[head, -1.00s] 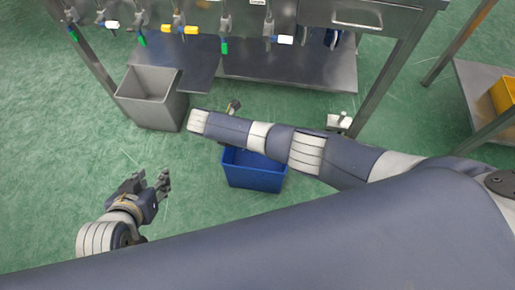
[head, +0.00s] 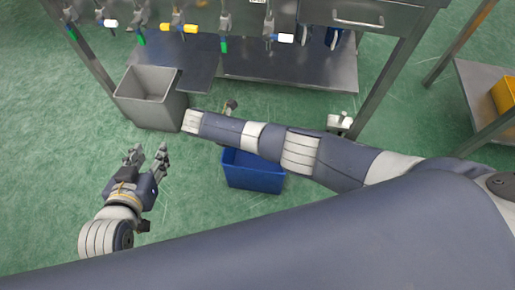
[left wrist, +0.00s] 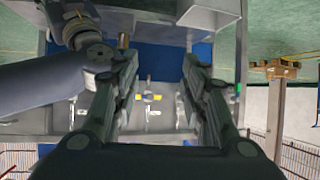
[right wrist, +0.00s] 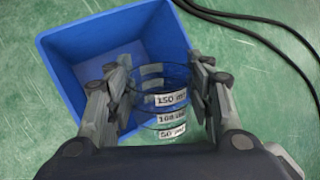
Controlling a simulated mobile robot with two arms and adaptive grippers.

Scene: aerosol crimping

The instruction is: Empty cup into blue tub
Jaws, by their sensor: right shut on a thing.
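The blue tub (head: 252,180) stands on the green floor, partly covered by my right arm in the head view. In the right wrist view the tub (right wrist: 78,57) is open, and its visible floor looks bare. The clear cup (right wrist: 170,122), with white volume labels, is between my right gripper's fingers (right wrist: 165,95). The gripper is shut on it, and the cup overlaps the tub's near side. I cannot tell its exact tilt or contents. My left gripper (head: 148,158) is open and empty, left of the tub; its spread fingers also show in the left wrist view (left wrist: 155,90).
A grey bin (head: 140,110) stands on the floor left of the tub. A metal bench (head: 290,70) with a low shelf and hanging valves is behind. Dark cables (right wrist: 265,35) lie beside the tub. A side table (head: 490,85) carries a yellow box (head: 505,93).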

